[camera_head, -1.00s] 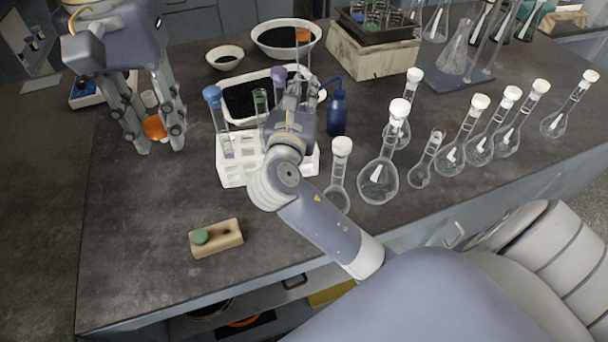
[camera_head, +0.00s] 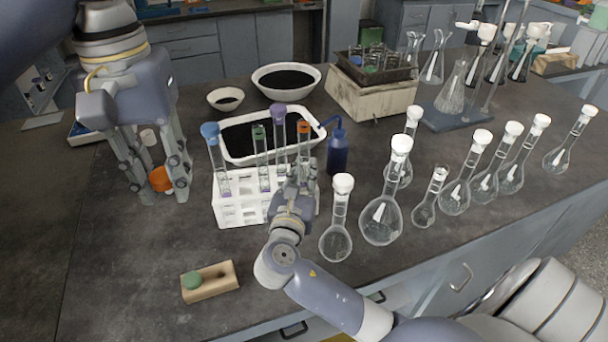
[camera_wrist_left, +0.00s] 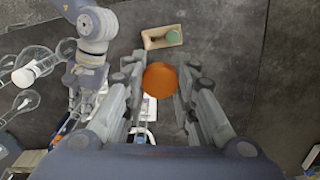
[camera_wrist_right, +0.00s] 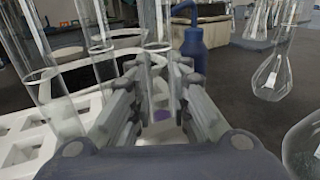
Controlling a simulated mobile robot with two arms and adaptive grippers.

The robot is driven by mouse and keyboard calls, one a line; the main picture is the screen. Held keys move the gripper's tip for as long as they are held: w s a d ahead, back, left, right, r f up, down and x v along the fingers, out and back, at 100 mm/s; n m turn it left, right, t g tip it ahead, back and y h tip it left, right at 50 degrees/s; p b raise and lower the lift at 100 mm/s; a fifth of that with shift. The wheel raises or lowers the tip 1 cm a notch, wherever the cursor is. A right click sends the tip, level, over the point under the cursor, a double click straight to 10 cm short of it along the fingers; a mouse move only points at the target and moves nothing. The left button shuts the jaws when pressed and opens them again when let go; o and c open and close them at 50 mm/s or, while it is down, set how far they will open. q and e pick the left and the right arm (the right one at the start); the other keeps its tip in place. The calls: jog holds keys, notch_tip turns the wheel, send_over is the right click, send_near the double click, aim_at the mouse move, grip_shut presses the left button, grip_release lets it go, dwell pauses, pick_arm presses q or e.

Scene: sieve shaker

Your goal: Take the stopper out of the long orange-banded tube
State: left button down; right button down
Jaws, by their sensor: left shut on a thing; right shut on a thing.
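My left gripper (camera_head: 160,190) is shut on an orange stopper (camera_head: 159,179), held over the bench at the left, apart from the rack. In the left wrist view the stopper (camera_wrist_left: 160,79) shows as a round orange disc between the fingers. My right gripper (camera_head: 298,180) is shut on the orange-banded tube (camera_head: 303,148) at the right end of the white rack (camera_head: 238,212). Its orange band (camera_head: 303,126) shows near the top. My fingers hide its lower part, so I cannot tell whether it is seated in the rack.
Tubes with blue (camera_head: 210,130), green (camera_head: 258,131) and purple (camera_head: 279,110) tops stand in the rack. A blue bottle (camera_head: 338,152) and several white-stoppered flasks (camera_head: 381,218) stand to the right. A wooden block (camera_head: 218,284) with a green stopper lies in front; bench around it is clear.

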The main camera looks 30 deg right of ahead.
jog(key=shift+f, duration=0.15)
jog(key=c, duration=1.5)
grip_release()
jog(key=shift+f, duration=0.1)
